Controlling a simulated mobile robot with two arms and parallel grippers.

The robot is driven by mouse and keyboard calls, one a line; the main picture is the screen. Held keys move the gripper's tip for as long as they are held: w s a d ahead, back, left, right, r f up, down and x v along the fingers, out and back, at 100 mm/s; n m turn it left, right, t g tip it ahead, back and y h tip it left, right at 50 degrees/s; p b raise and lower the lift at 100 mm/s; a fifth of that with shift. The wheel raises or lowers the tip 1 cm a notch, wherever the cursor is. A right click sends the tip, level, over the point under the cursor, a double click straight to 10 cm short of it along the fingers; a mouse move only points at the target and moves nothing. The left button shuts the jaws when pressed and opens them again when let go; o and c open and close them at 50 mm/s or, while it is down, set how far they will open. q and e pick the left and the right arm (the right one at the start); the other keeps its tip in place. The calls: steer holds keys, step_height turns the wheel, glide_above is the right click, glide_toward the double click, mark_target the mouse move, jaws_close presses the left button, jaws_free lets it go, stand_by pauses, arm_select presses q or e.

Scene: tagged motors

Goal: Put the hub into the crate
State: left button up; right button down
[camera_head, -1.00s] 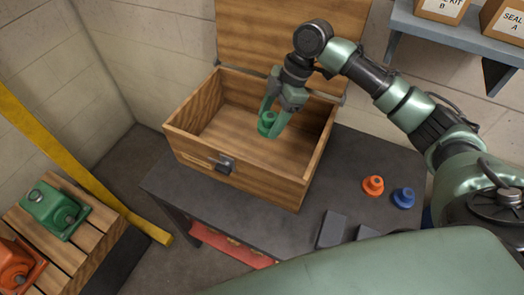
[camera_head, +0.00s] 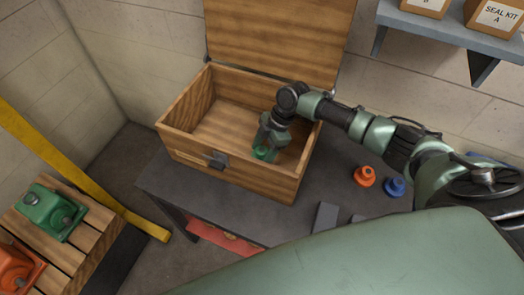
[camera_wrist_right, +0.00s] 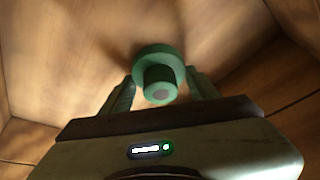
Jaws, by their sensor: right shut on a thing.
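The wooden crate (camera_head: 232,182) stands on the dark table with its lid raised at the back. My right gripper (camera_head: 266,150) reaches down inside the crate, toward its right side. It is shut on the green hub (camera_head: 262,154), which is partly hidden by the fingers in the head view. In the right wrist view the green hub (camera_wrist_right: 158,76) sits between the two fingers of my right gripper (camera_wrist_right: 160,88), with wooden crate surfaces around it. Whether the hub touches the crate floor I cannot tell. My left gripper is not in view.
An orange hub (camera_head: 365,176) and a blue hub (camera_head: 396,186) stand on the dark table (camera_head: 260,222) right of the crate. A green motor (camera_head: 46,212) and an orange motor (camera_head: 14,270) sit on a slatted pallet at left. A shelf (camera_head: 440,28) with boxes hangs at upper right.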

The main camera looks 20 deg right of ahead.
steer(key=shift+f, duration=0.15)
steer(key=shift+f, duration=0.2)
steer(key=shift+c, duration=2)
jaws_free()
steer(key=shift+r, duration=0.15)
steer(key=b+v, duration=0.1)
steer(key=v, duration=1.1)
steer(key=shift+r, duration=0.2)
